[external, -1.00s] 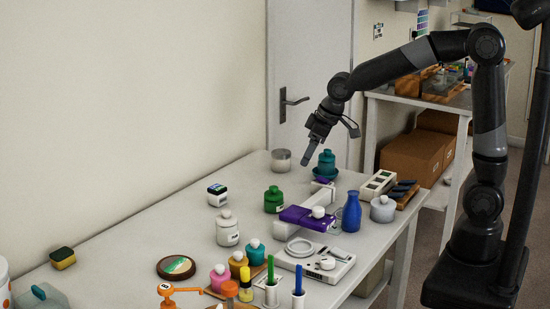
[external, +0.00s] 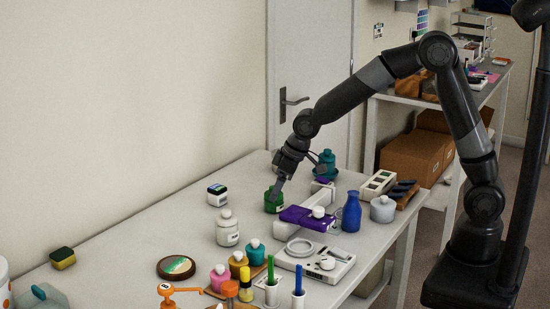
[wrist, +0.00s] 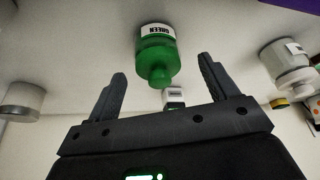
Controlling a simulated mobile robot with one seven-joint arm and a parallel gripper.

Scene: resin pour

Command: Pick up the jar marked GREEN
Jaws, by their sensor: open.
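The green jar (external: 273,205) stands on the table, left of the purple item on the white stand. In the wrist view the jar (wrist: 158,58) shows its white GREEN label, its shoulder and its round knob. My gripper (external: 277,190) is at the jar's top in the external view and covers part of it. In the wrist view my gripper (wrist: 162,78) is open, with one finger to each side of the jar's outline. The fingers do not visibly touch the jar. How far the jar sits between them in depth is hard to tell.
A white jar (external: 227,228) stands in front of the green jar, and a small labelled box (external: 217,195) stands to its left. A teal jar (external: 326,163) is behind right. The purple item (external: 307,217) is close at right. The table's left stretch is mostly clear.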

